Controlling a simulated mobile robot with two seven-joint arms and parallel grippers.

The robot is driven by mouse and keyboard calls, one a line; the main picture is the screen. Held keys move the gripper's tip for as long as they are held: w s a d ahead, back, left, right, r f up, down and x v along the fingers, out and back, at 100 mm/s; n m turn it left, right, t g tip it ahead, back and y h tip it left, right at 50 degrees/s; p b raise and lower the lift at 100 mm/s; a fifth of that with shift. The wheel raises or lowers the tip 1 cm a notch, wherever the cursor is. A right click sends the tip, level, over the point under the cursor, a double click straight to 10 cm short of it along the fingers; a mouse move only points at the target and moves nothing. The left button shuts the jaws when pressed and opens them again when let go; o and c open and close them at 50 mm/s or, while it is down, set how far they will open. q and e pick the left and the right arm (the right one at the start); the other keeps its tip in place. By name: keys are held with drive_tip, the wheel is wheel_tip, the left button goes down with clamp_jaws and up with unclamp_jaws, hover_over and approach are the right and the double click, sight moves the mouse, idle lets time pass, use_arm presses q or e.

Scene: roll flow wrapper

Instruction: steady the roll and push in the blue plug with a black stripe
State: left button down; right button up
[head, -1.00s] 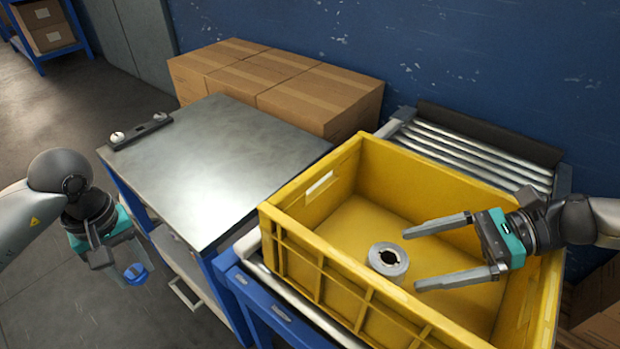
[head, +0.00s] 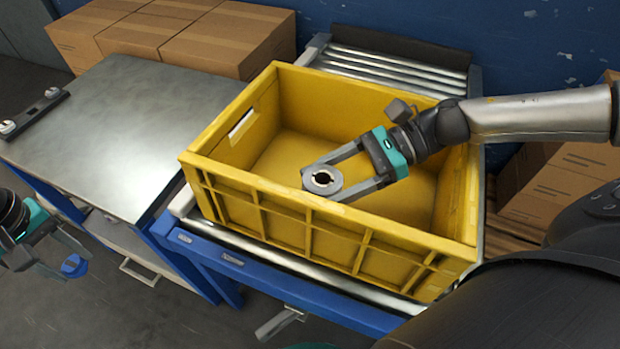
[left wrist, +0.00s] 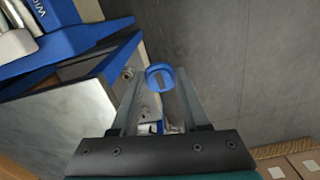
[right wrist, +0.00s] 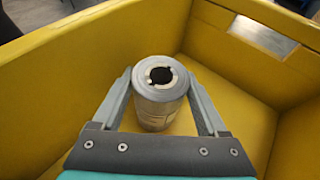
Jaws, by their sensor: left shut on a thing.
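The blue plug (left wrist: 159,76) is held between the fingertips of my left gripper (left wrist: 160,80); a dark stripe shows on its face in the left wrist view. In the head view the plug (head: 74,266) and my left gripper (head: 68,256) are at the lower left, over the floor beside the metal-topped table. The grey roll (head: 322,180) stands upright inside the yellow crate (head: 290,205). Its top core hole, with notches, shows in the right wrist view (right wrist: 160,100). My right gripper (right wrist: 160,82) is open with a finger on each side of the roll; contact is unclear.
The crate walls (right wrist: 235,50) rise around the roll and my right gripper. The crate sits on a roller conveyor (head: 395,70). A bare metal-topped table (head: 110,120) stands left of it, with a dark bar (head: 32,112) at its far left. Cardboard boxes (head: 180,35) stand behind.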

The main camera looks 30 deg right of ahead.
clamp_jaws()
idle(0.4)
use_arm(q)
drive_tip(key=w+d+r+m, duration=0.2)
drive_tip(key=d+r, duration=0.7)
drive_tip(key=d, duration=0.4)
drive_tip(key=w+d+r+m, duration=0.2)
drive_tip(key=d+r, duration=0.7)
drive_tip(key=d, duration=0.4)
drive_tip(key=s+d+m, duration=0.7)
drive_tip(key=s+d, duration=0.5)
drive_tip(key=d, duration=0.2)
drive_tip(key=shift+m, duration=0.4)
drive_tip(key=shift+s+d+f, duration=0.1)
drive_tip(key=shift+d+f, duration=0.05)
drive_tip(key=shift+f, duration=0.8)
drive_tip(key=shift+s+d+f, duration=0.1)
drive_tip(key=shift+f, duration=0.85)
drive_tip(key=shift+s+d+f, duration=0.1)
drive_tip(key=shift+d+f, duration=0.05)
drive_tip(key=shift+f, duration=0.8)
